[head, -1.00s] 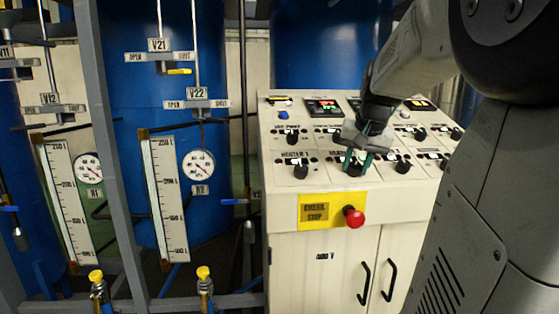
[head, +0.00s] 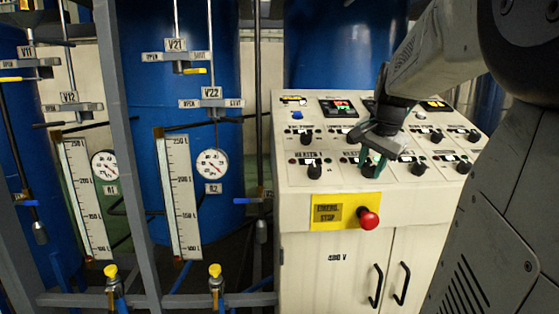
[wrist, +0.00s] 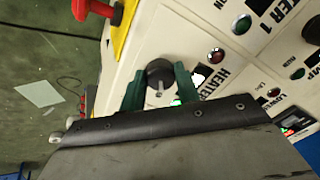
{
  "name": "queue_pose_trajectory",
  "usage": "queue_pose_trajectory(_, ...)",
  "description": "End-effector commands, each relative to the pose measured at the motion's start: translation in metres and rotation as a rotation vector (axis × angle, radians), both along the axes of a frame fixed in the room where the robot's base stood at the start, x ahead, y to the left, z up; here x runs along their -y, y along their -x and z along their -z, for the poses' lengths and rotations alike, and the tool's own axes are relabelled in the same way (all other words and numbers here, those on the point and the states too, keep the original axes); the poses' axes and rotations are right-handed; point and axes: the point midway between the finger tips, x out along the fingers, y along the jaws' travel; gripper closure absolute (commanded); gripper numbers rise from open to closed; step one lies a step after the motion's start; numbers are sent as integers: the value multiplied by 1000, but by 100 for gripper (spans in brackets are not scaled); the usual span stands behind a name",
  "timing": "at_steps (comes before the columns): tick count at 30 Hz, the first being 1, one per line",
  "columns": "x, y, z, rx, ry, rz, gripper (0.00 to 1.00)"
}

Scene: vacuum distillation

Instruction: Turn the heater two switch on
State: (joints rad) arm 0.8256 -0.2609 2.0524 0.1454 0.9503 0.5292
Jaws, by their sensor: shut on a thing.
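The heater two switch is a black rotary knob (wrist: 160,78) on the white control panel (head: 292,180). In the wrist view it sits between the two green fingers of my gripper (wrist: 161,88), which are shut on it. A light mark on the knob shows. A lit green lamp shows partly beside the knob, below it in the wrist view. In the head view my gripper (head: 372,163) is at the front row of knobs, and its fingers mostly hide this knob. The heater 1 knob (head: 314,172) stands to its left.
A red emergency stop button (head: 368,218) juts from its yellow plate (head: 326,211) below the front row. Other knobs, such as one to the right (head: 418,169), stand close by. Blue tanks (head: 140,110) and gauges stand at the left.

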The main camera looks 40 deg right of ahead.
Motion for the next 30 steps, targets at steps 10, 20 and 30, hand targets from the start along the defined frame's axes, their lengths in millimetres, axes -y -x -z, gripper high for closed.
queue_pose_trajectory(10,1,1,-1,0,3,2,52)
queue_pose_trajectory(20,-1,0,-2,0,1,-1,47)
queue_pose_trajectory(30,-10,18,-48,3,5,0,47)
